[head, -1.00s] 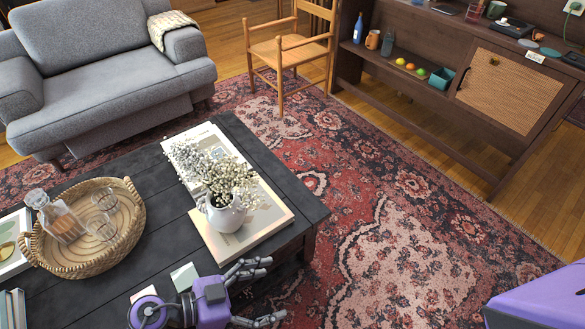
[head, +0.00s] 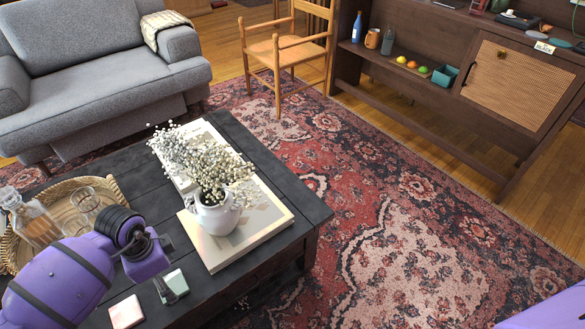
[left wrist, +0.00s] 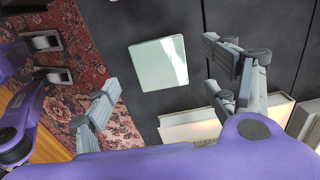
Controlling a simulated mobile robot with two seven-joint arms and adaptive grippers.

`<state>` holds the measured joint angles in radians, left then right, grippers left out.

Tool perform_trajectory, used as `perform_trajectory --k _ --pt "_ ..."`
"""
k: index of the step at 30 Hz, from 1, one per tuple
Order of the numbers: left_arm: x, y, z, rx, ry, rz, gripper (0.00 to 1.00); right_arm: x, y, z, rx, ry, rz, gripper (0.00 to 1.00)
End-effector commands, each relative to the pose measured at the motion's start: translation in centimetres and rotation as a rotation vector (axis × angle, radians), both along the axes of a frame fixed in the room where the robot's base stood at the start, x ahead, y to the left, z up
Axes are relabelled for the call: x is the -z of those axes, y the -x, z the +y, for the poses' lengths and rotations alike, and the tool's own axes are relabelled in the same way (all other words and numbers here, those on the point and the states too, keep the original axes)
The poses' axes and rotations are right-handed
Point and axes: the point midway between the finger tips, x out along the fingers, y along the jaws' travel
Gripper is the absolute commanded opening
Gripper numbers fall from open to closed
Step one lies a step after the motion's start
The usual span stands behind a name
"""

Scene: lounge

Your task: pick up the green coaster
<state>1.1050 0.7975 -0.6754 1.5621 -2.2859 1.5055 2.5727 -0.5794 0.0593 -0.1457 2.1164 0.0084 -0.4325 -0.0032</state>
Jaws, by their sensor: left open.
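The green coaster (head: 176,281) is a pale green square lying flat on the dark coffee table (head: 262,252). In the left wrist view the coaster (left wrist: 158,63) lies between and beyond the spread fingers. My left gripper (head: 164,290) is over it in the head view, fingers down, and hides part of it. The left gripper also shows in the left wrist view (left wrist: 165,86), open and empty. Whether a finger touches the coaster I cannot tell. Purple and grey parts of mine at that view's left edge may belong to the right arm; its jaws are unclear.
A pink coaster (head: 126,312) lies beside the green one. A white vase (head: 214,214) with dried flowers stands on a book (head: 265,221) behind it. A wicker tray (head: 112,186) with a decanter and glasses is at the left. Patterned rug surrounds the table.

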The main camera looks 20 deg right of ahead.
Motion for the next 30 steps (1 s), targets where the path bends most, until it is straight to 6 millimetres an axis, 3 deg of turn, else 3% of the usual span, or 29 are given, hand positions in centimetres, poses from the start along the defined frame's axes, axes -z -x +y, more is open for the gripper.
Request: perform_trajectory --k 3,6,13,25,30 --pt "2.3 0.0 -0.2 -0.001 -0.001 0.004 0.78 0.8 -0.2 0.0 -0.004 0.0 0.001 0.32" --pt "3.2 0.0 -0.2 -0.001 0.001 0.004 0.78 1.1 -0.2 -0.1 -0.009 0.002 0.002 0.32" --pt "3.2 -0.1 -0.2 0.0 0.001 0.002 0.77 1.0 -0.3 -0.1 -0.012 0.003 0.0 0.32" --pt "3.2 -0.1 -0.2 0.0 0.001 0.002 0.24 1.0 -0.4 -0.1 -0.012 0.003 -0.002 0.32" --pt "3.2 -0.1 -0.2 0.0 0.001 0.002 0.24 1.0 -0.4 -0.1 -0.012 0.002 -0.002 0.32"
